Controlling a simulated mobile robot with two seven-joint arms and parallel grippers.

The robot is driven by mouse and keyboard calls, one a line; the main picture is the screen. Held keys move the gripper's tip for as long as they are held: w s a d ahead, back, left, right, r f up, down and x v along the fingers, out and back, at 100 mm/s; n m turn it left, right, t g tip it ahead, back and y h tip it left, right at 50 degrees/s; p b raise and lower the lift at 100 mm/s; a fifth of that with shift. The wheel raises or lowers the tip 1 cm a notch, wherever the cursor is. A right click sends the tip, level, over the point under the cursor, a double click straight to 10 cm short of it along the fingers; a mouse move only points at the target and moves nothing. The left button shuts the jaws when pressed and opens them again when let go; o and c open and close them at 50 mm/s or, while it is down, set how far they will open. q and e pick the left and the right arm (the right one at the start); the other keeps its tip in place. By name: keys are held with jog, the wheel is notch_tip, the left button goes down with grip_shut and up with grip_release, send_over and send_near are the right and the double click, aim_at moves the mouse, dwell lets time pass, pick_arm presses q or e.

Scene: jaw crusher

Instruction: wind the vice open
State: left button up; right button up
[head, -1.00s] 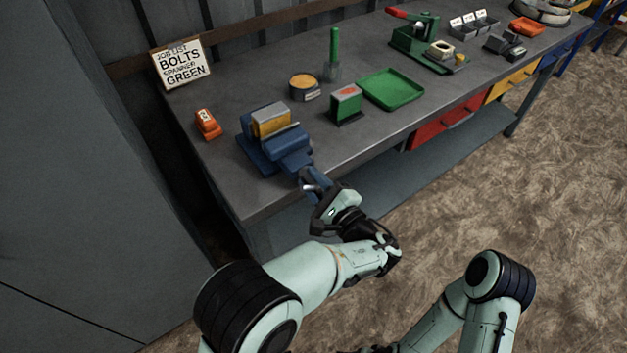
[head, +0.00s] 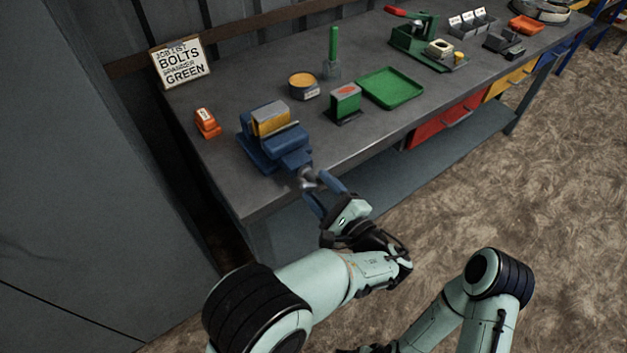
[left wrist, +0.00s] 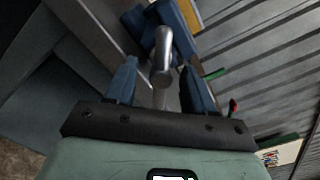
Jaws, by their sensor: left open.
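The blue vice (head: 285,150) stands at the front left edge of the bench, with a yellow block (head: 270,122) in its jaws. Its grey screw and handle (head: 308,177) stick out over the front edge. My left gripper (head: 314,184) is open at the handle, with one blue finger on each side of it. In the left wrist view, the grey handle (left wrist: 163,62) shows between the two open fingers (left wrist: 160,82), with part of the vice (left wrist: 178,28) beyond. I cannot tell whether the fingers touch the handle. My right arm shows at lower right; its gripper is not visible.
On the bench (head: 225,185) are an orange item (head: 207,123), a round tin (head: 304,86), a green box (head: 345,102) and a green tray (head: 391,88). A sign (head: 181,62) leans at the back left. Red and yellow drawers are under the bench. The floor in front is clear.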

pick_arm(q)
jog(key=v, duration=1)
jog(key=shift+p, duration=0.35)
pick_arm(e)
jog(key=shift+s+a+r, duration=0.25)
jog(key=shift+s+r, duration=0.2)
jog(key=shift+s, duration=0.1)
pick_arm(q)
jog(key=shift+s+d, duration=0.1)
